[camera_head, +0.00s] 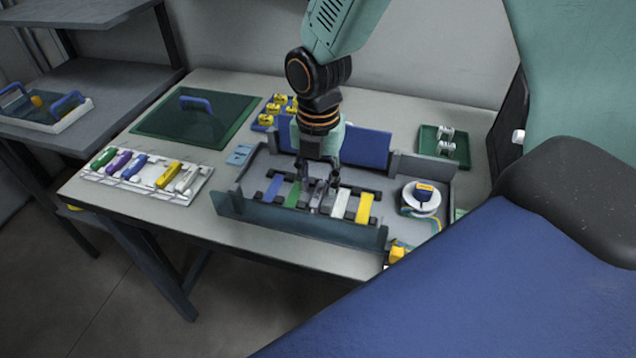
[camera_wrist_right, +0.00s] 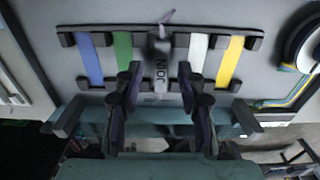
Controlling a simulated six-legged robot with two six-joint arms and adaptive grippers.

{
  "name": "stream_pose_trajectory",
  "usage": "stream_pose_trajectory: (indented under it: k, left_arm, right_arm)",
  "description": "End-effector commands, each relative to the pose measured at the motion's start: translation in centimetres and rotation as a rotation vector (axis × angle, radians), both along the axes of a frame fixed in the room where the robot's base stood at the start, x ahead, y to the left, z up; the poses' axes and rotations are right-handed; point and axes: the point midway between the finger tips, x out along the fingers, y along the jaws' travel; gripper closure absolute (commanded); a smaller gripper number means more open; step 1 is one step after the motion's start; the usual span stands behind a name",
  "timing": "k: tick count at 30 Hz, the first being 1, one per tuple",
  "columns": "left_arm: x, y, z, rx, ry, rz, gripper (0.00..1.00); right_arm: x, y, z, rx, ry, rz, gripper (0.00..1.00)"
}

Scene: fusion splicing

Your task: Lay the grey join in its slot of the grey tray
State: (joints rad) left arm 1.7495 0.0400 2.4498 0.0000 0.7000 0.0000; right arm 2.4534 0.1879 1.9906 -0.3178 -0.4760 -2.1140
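The grey tray (camera_head: 243,207) stands on the table, its dark rails holding a row of coloured strips. In the right wrist view the grey join (camera_wrist_right: 160,66), marked JOIN, lies in the row between the green strip (camera_wrist_right: 123,52) and the white strip (camera_wrist_right: 197,54), with a thin purple end sticking out at its far side. My right gripper (camera_head: 318,182) points down over the middle of the row. In the wrist view its two fingers (camera_wrist_right: 159,82) stand apart on either side of the join, with gaps showing. The head view hides most of the join behind the fingers. My left gripper is not in view.
A blue strip (camera_wrist_right: 88,58) and a yellow strip (camera_wrist_right: 231,58) lie at the row's ends. A white reel (camera_head: 421,199) stands right of the row. The tray has raised walls.

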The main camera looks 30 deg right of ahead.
Motion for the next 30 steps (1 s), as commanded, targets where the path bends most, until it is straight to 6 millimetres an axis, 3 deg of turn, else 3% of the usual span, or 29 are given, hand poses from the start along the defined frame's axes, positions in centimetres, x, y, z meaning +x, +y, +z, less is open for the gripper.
stream_pose_trajectory:
  k: [1,6,13,19,30]
  left_arm:
    - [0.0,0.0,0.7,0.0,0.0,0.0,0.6]
    - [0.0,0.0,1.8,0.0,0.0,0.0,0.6]
    - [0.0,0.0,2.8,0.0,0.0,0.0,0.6]
    - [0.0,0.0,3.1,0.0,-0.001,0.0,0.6]
    - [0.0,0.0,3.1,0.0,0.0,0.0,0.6]
  right_arm:
    - [0.1,0.0,1.5,0.0,-0.005,0.0,0.61]
    - [0.1,0.0,5.2,0.0,-0.005,-0.002,0.61]
    - [0.1,0.0,9.0,0.0,-0.004,0.0,0.61]
    - [0.1,0.0,10.4,0.001,-0.002,-0.001,0.61]
    - [0.1,0.0,10.4,0.001,-0.001,-0.001,0.61]
